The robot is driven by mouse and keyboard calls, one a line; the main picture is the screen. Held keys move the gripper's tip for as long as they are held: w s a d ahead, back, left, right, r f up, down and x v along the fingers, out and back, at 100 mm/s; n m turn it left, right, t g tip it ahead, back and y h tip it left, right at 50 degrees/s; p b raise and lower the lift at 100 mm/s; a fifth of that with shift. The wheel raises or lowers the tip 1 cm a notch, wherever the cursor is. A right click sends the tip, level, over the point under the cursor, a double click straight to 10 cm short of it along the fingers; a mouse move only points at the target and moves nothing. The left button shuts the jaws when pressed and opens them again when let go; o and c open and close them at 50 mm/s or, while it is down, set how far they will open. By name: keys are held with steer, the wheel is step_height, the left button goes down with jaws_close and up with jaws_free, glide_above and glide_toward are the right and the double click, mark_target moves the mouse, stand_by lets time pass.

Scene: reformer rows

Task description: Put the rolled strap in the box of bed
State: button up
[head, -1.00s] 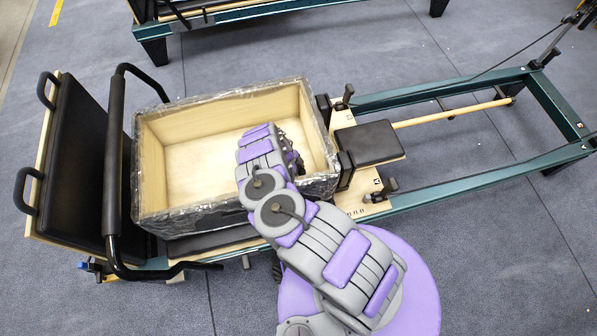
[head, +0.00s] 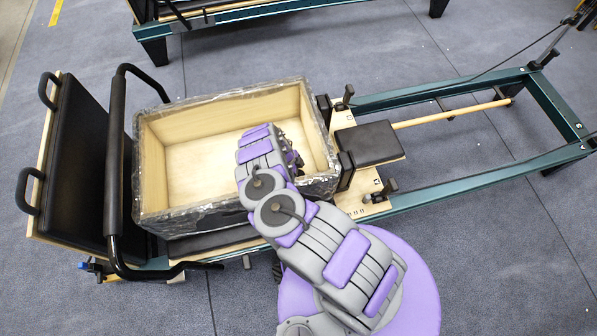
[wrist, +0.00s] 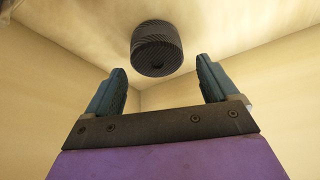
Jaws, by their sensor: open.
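The box (head: 150,170) is an open wooden box with a dark, shiny wrapped outside, and it sits on the reformer bed. My arm reaches over its near right side, and the end of the arm is down inside it. In the wrist view, my gripper (wrist: 162,88) is open inside the box, with pale wooden walls around it. The rolled strap (wrist: 157,48), a dark ribbed roll, shows beyond the fingertips, between their lines and apart from both. It appears to be on the box floor. In the head view my arm hides the strap and the fingers.
The reformer's black padded shoulder rests (head: 368,144) and teal rails (head: 450,185) lie right of the box. A black foot bar (head: 113,160) stands close on its left. Another reformer (head: 215,18) is behind. Grey floor (head: 500,270) is free at the lower right.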

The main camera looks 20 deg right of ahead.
steer(key=p+v, duration=0.3)
steer(key=v, duration=0.9)
steer(key=shift+r, duration=0.25)
steer(key=s+a+r+n+g+y, duration=0.15)
steer(key=a+r+n+y, duration=0.3)
steer(key=a+r, duration=0.9)
steer(key=s+r+n+y, duration=0.1)
steer(key=s+r+n, duration=0.25)
steer(key=r, duration=0.65)
steer(key=s+r+n+y, duration=0.15)
steer(key=r+n, duration=0.25)
steer(key=r, duration=0.6)
steer(key=s+d+r+n+h, duration=0.1)
steer(key=s+d+r+n, duration=0.25)
steer(key=s+r, duration=0.4)
steer(key=s+d+r+n, duration=0.35)
steer(key=s+r, duration=0.25)
steer(key=r, duration=0.2)
steer(key=s+d+r+n+h, duration=0.1)
steer(key=s+d, duration=0.3)
steer(key=s, duration=0.5)
steer(key=s+d+r+n+t, duration=0.1)
steer(key=s+d+r+n, duration=0.1)
steer(key=s+d, duration=0.3)
steer(key=s, duration=0.4)
steer(key=shift+d+r+h, duration=0.35)
steer(key=shift+h, duration=0.05)
